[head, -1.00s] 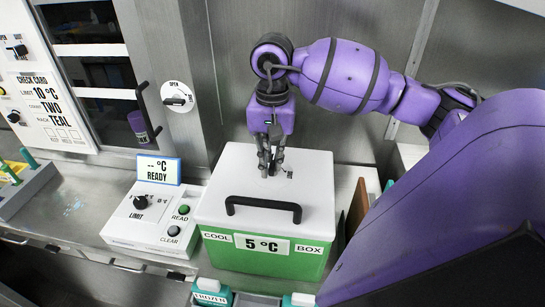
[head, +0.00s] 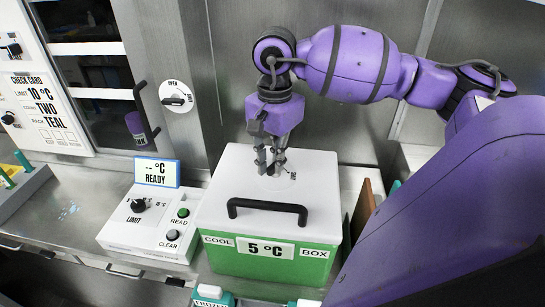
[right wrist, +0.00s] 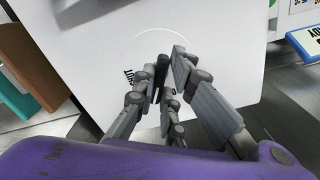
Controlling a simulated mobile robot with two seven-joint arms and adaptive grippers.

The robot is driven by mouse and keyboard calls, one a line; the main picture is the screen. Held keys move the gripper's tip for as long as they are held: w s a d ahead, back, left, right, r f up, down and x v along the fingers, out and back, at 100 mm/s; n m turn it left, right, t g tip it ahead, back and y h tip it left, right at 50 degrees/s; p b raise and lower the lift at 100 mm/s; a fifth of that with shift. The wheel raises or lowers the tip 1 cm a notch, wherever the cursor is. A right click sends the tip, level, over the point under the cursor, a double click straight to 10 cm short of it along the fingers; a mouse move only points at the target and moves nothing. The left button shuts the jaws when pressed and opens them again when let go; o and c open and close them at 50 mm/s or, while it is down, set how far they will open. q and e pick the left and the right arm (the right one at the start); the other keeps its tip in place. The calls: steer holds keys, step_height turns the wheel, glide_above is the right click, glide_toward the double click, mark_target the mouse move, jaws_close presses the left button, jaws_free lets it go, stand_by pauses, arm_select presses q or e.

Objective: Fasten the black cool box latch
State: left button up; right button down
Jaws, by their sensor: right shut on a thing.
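The cool box (head: 265,262) is green with a white lid (head: 225,190) and a black bar handle (head: 267,206). The lid lies closed on the box. My right gripper (head: 270,170) points down at the rear part of the lid, behind the handle. It is shut on the small black latch (right wrist: 162,70), which shows between the fingers in the right wrist view. The fingers hide most of the latch, so its exact angle is hard to tell. A thin arc and partly covered lettering are printed around it. My left gripper is not in view.
A white reader box (head: 150,225) with a limit knob and buttons stands left of the cool box, with a READY display (head: 157,171) behind it. A metal wall (head: 225,80) rises behind. Brown and teal upright items (right wrist: 30,60) stand close beside the box.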

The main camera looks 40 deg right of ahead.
steer(key=shift+f+m, duration=0.1)
steer(key=shift+m, duration=0.5)
steer(key=m+b, duration=0.1)
steer(key=m, duration=0.1)
steer(key=shift+w+m, duration=0.1)
steer(key=shift+m, duration=1.1)
steer(key=m+b, duration=0.1)
steer(key=m, duration=0.2)
steer(key=shift+d, duration=0.1)
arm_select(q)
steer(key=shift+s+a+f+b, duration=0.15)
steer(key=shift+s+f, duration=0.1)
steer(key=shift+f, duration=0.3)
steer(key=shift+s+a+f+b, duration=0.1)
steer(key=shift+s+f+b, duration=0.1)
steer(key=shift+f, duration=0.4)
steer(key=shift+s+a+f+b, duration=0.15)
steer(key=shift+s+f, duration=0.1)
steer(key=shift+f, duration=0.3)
arm_select(e)
steer(key=shift+w+m, duration=0.1)
steer(key=shift+m, duration=1.6)
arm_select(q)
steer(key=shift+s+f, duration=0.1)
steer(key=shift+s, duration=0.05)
